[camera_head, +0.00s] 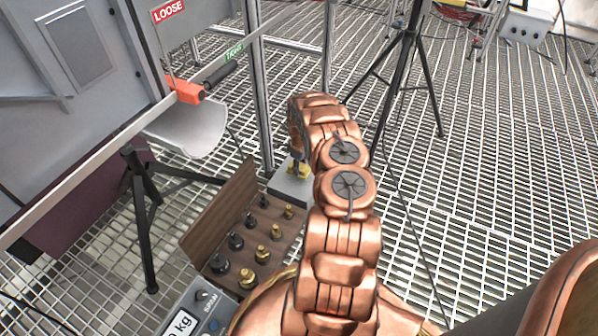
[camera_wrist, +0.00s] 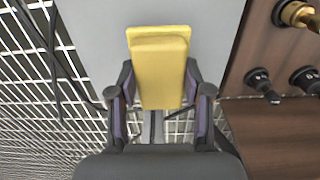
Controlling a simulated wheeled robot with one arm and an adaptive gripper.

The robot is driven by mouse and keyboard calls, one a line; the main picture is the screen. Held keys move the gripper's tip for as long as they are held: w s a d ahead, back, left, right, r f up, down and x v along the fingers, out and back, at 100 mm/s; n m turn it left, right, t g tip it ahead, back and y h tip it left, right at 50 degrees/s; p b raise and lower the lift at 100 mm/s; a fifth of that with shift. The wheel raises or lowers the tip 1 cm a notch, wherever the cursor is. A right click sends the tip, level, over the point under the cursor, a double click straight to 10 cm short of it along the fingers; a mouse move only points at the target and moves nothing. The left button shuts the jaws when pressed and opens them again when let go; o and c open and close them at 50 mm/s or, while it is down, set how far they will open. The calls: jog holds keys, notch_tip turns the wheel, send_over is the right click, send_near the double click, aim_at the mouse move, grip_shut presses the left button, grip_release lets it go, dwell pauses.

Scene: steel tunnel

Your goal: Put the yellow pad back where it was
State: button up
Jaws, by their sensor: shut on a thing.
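The yellow pad (camera_wrist: 160,75) sits between the two fingers of my gripper (camera_wrist: 160,100) in the wrist view, and the fingers are closed on its sides. A flat grey surface (camera_wrist: 210,30) lies behind the pad; I cannot tell whether the pad touches it. In the head view a small part of the yellow pad (camera_head: 299,171) shows below my gripper (camera_head: 298,160), over a grey block (camera_head: 290,187). My arm hides much of the gripper there.
A scale (camera_head: 200,308) is in front. A white trough (camera_head: 190,128) and a black tripod (camera_head: 145,200) are at left. Another tripod (camera_head: 408,60) stands behind on the grating.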

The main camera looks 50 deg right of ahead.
jog(key=shift+w+d, duration=0.25)
jog(key=shift+w, duration=0.1)
notch_tip(320, 180, down, 4)
jog(key=shift+w+d+r+b, duration=0.15)
jog(key=shift+b, duration=1.05)
jog(key=shift+r, duration=0.1)
jog(key=o, duration=1.2)
notch_tip(320, 180, up, 12)
jog(key=p, duration=0.4)
